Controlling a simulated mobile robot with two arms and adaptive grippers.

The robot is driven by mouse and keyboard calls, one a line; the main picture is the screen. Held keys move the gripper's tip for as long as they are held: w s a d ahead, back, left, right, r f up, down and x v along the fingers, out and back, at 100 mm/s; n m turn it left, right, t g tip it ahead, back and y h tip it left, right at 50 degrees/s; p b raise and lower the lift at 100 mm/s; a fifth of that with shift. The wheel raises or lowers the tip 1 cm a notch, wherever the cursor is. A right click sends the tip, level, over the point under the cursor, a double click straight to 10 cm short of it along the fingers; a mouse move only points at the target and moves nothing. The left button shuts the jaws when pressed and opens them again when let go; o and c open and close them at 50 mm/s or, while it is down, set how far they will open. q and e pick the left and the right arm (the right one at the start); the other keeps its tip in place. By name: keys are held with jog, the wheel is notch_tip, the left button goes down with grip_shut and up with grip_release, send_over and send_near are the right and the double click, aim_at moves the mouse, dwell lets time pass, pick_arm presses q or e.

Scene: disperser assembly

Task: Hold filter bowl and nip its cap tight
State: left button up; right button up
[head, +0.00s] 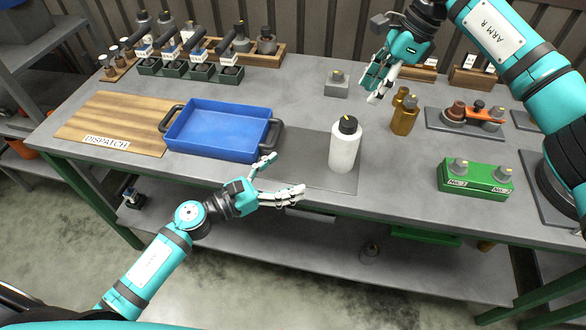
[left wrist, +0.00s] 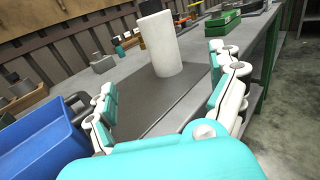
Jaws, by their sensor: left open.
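The filter bowl (head: 344,152) is a white upright cylinder on a dark grey mat (head: 318,172) near the table's front edge. Its black cap (head: 348,125) sits on top and bears a yellow mark. The bowl also stands ahead in the left wrist view (left wrist: 160,48), where its top is near the frame's upper edge. My left gripper (head: 284,176) is open and empty, left of the bowl and apart from it, with its fingers pointing towards it. My right gripper (head: 375,84) hangs above the table, behind and right of the bowl; its finger gap is unclear.
A blue tray (head: 218,132) with black handles stands left of the mat, beside the wooden dispatch board (head: 112,120). A brass fitting (head: 404,118), a grey block (head: 337,86) and a green holder (head: 474,180) stand around the bowl. Bare table separates them.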

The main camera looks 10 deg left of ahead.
aim_at(344, 146)
pick_arm(q)
jog(key=x, duration=1.7)
jog(key=shift+d+f, duration=0.15)
jog(key=shift+d, duration=0.1)
jog(key=c, duration=1.8)
jog(key=o, duration=1)
jog(key=c, duration=0.9)
